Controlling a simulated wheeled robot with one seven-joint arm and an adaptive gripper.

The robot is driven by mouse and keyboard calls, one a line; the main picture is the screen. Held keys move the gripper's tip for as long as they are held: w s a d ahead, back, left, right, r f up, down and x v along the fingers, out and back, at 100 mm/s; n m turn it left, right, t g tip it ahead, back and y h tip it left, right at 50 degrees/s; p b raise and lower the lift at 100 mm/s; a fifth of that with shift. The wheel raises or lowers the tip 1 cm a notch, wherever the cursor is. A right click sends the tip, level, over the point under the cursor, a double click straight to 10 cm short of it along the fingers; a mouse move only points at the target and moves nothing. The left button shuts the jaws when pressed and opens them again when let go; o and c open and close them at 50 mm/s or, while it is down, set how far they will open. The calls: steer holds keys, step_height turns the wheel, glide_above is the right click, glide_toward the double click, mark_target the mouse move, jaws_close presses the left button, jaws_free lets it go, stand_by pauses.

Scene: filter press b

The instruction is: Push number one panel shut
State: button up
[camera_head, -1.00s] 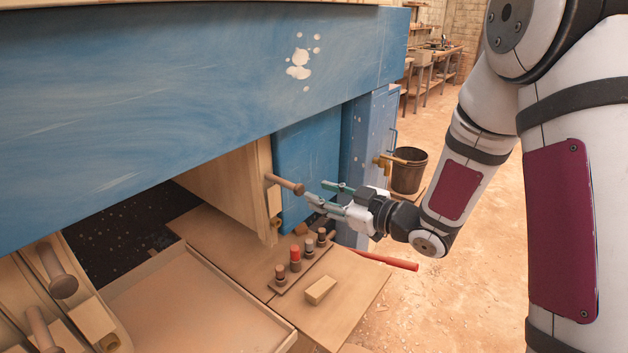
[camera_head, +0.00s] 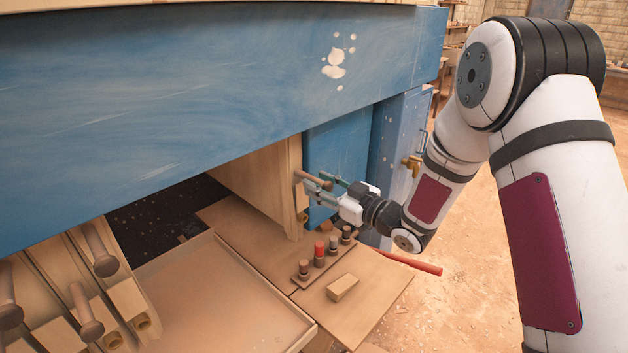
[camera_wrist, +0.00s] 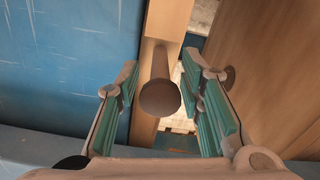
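A tan wooden panel (camera_head: 262,180) stands upright under the blue beam, set apart from the panels at the left. A brown round-ended peg handle (camera_head: 313,180) sticks out from its edge toward my gripper. My gripper (camera_head: 318,187) is at this handle, with its fingers on either side of it. In the wrist view, the handle's round end (camera_wrist: 160,97) sits between the two teal finger pads (camera_wrist: 163,108), with a gap showing on both sides. The gripper is open. No number is visible on the panel.
Several panels with peg handles (camera_head: 97,250) stand at lower left. A shallow tray (camera_head: 215,295) lies between. A blue post (camera_head: 397,150) stands behind.

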steer(key=shift+x, duration=1.25)
jaws_close()
steer(key=shift+s, duration=0.1)
